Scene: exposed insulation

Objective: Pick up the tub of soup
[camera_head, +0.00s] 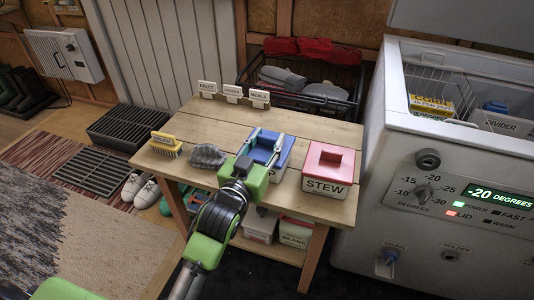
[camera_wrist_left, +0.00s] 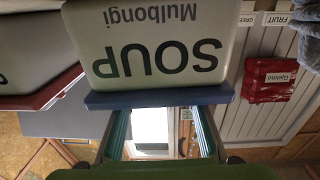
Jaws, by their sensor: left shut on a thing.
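The tub of soup (camera_head: 280,159) has a blue lid and a pale body and is on the wooden table beside the stew tub. My left gripper (camera_head: 266,138) comes over it from the front and is shut on the lid's top part, its fingers astride it. The gripper hides much of the tub in the head view. In the left wrist view the tub (camera_wrist_left: 150,45) appears upside down with its SOUP label and blue lid close to the fingers (camera_wrist_left: 161,115). I cannot tell whether it touches the table. My right gripper is not in view.
The stew tub (camera_head: 328,170) with a red lid stands close on the right. A grey lumpy object (camera_head: 208,155) and a yellow brush (camera_head: 165,144) lie to the left. Small label signs (camera_head: 232,92) stand at the table's back edge. An open chest freezer (camera_head: 440,150) is on the right.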

